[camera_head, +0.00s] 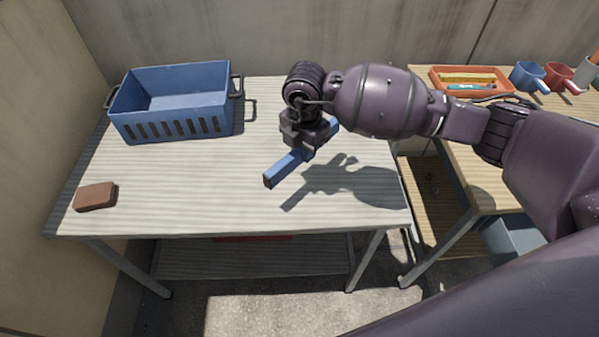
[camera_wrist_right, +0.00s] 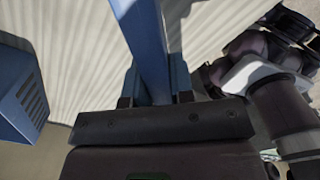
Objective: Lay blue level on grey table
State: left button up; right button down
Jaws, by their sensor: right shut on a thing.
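The blue level (camera_head: 284,171) is a long blue bar held slantwise over the grey table (camera_head: 200,190). My right gripper (camera_head: 307,150) is shut on it near its middle, and part of the bar shows behind the gripper. A shadow of the gripper and level lies on the table to the right, apart from the bar, so the level looks raised above the top. In the right wrist view the level (camera_wrist_right: 147,45) runs up between the fingers (camera_wrist_right: 155,88). My left gripper is not in view.
A blue crate (camera_head: 175,127) stands at the table's back left. A brown block (camera_head: 96,196) lies at the front left. A wooden table (camera_head: 480,180) at the right holds an orange tray (camera_head: 440,84) and mugs (camera_head: 527,76). The table's front middle is clear.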

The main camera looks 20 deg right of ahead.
send_over(303, 182)
notch_tip(303, 182, down, 4)
jog(key=shift+s+f+b, duration=0.1)
jog(key=shift+f+b, duration=0.15)
jog(key=shift+b, duration=0.15)
notch_tip(303, 182, down, 5)
jog(key=shift+b, duration=0.7)
jog(key=shift+f, duration=0.25)
jog(key=shift+r, duration=0.2)
jog(key=shift+f, duration=0.1)
jog(key=c, duration=1)
grip_release()
jog(key=shift+f, duration=0.1)
